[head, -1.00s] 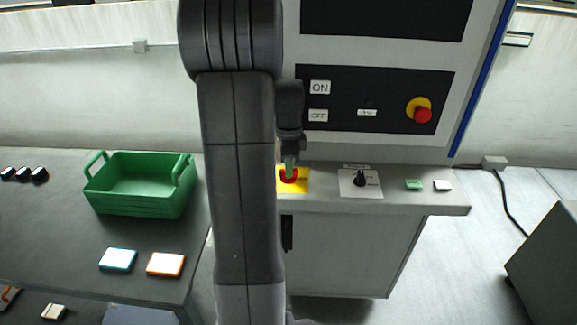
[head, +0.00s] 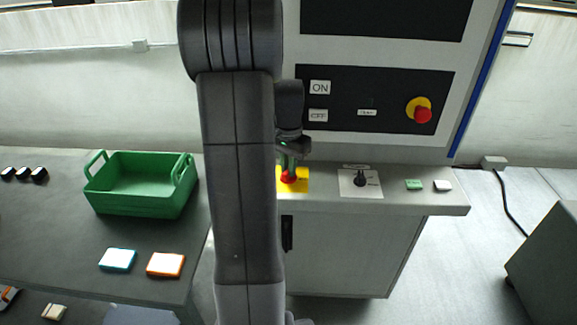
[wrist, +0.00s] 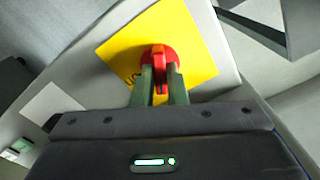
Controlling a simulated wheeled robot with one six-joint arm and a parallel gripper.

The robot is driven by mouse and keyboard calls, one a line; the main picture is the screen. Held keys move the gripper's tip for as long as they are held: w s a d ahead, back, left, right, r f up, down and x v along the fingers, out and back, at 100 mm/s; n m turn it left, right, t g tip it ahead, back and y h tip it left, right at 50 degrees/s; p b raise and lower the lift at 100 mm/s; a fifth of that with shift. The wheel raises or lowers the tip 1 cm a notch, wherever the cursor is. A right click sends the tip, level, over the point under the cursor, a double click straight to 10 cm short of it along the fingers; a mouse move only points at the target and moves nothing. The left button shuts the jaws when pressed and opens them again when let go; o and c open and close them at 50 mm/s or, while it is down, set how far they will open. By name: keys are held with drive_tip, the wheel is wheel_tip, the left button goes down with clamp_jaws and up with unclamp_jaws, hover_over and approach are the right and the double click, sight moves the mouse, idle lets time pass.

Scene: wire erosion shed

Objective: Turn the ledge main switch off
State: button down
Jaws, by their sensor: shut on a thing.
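The main switch is a red rotary knob (wrist: 159,58) on a yellow plate (wrist: 203,67) set on the machine's ledge. In the head view the red knob (head: 288,176) shows beside my arm, which hides the left part of the yellow plate (head: 303,180). My gripper (wrist: 160,88) is shut on the red knob's grip, one finger on each side in the wrist view. In the head view my gripper (head: 288,163) comes down on the knob from above. The plate's lettering is mostly hidden by the fingers.
On the ledge to the right are a black selector switch (head: 360,178), a green block (head: 414,185) and a white block (head: 443,186). The panel above has a red emergency button (head: 422,114). A green crate (head: 140,190) stands on the left table.

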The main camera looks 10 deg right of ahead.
drive_tip(key=n, duration=0.5)
drive_tip(key=shift+n, duration=0.3)
idle(0.4)
drive_tip(key=c, duration=1.5)
unclamp_jaws()
drive_tip(key=shift+o, duration=0.2)
drive_tip(key=shift+r, duration=0.1)
wheel_tip(320, 180, up, 14)
drive_tip(key=shift+b, duration=0.45)
drive_tip(key=shift+f, duration=0.25)
